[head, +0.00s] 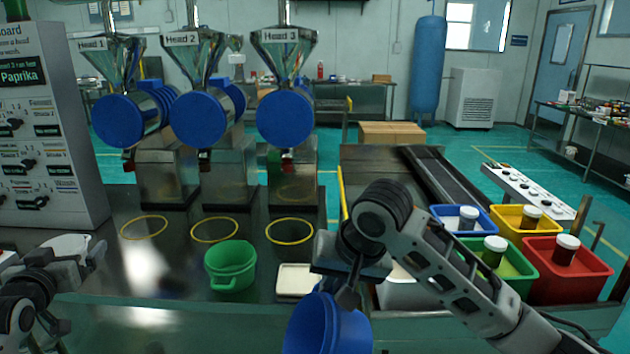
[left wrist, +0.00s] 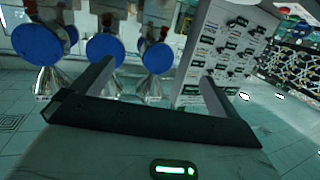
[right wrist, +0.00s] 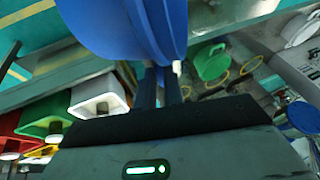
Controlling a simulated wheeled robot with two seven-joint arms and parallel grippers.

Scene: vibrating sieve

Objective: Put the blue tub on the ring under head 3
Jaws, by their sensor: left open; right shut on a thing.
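The blue tub (head: 328,328) hangs from my right gripper (head: 350,292) at the front edge of the table; in the right wrist view the tub (right wrist: 120,28) fills the top, with the closed fingers (right wrist: 160,88) at its wall. Head 3 (head: 288,50) is the rightmost hopper with a blue drum. The yellow ring under head 3 (head: 290,244) lies flat and empty on the table, behind and left of the tub. My left gripper (head: 82,252) is at the far left; the left wrist view shows its fingers (left wrist: 155,88) apart with nothing between them.
A green tub (head: 231,270) stands in front of the empty rings of head 2 (head: 214,241) and head 1 (head: 144,239). A pale flat tray (head: 295,281) lies between tub and ring. Blue, yellow, green and red bins (head: 568,283) stand right. A switch cabinet (head: 50,130) stands left.

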